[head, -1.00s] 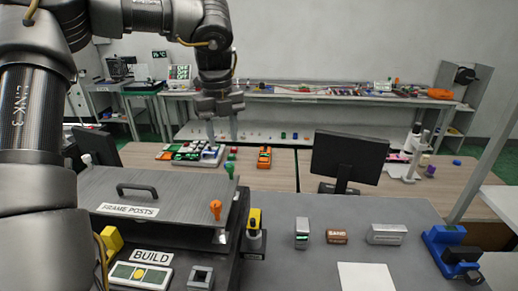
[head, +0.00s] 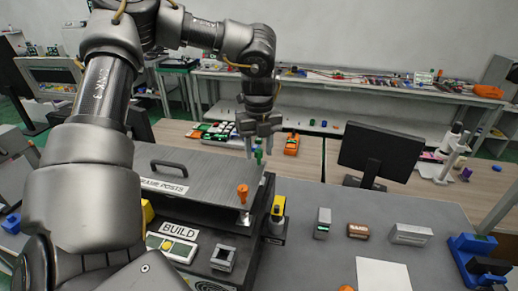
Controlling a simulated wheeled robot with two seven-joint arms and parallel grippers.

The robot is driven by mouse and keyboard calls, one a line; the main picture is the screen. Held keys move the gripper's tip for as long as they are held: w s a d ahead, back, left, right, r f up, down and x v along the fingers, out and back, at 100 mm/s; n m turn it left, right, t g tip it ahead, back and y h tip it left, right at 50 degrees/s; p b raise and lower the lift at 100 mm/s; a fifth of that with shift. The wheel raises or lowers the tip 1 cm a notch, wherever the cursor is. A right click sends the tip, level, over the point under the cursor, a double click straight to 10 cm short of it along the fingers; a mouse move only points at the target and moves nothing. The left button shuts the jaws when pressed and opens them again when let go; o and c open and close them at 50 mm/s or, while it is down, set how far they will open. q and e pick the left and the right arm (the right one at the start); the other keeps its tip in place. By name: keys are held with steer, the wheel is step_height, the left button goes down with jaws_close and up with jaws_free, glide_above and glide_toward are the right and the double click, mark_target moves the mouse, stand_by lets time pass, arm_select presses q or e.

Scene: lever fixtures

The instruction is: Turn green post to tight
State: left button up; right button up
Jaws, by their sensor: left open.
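The green post (head: 258,155) stands at the far right corner of the grey panel labelled FRAME POSTS (head: 205,166). Only its upper part shows clearly. My left gripper (head: 259,151) points down with its fingers open, one on either side of the green post's top as seen here. I cannot tell whether the fingers touch it. An orange post (head: 242,193) stands upright at the panel's near right corner. My right gripper is not in view.
A black handle (head: 168,164) rises from the panel. A yellow-topped device (head: 278,208) stands close to its right. A BUILD box (head: 178,246) lies in front. A monitor (head: 380,150) stands at the back right.

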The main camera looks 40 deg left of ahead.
arm_select(q)
steer(key=shift+w+f, duration=0.1)
steer(key=shift+f, duration=0.6)
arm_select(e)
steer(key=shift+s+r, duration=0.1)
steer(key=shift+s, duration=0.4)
arm_select(q)
jaws_close()
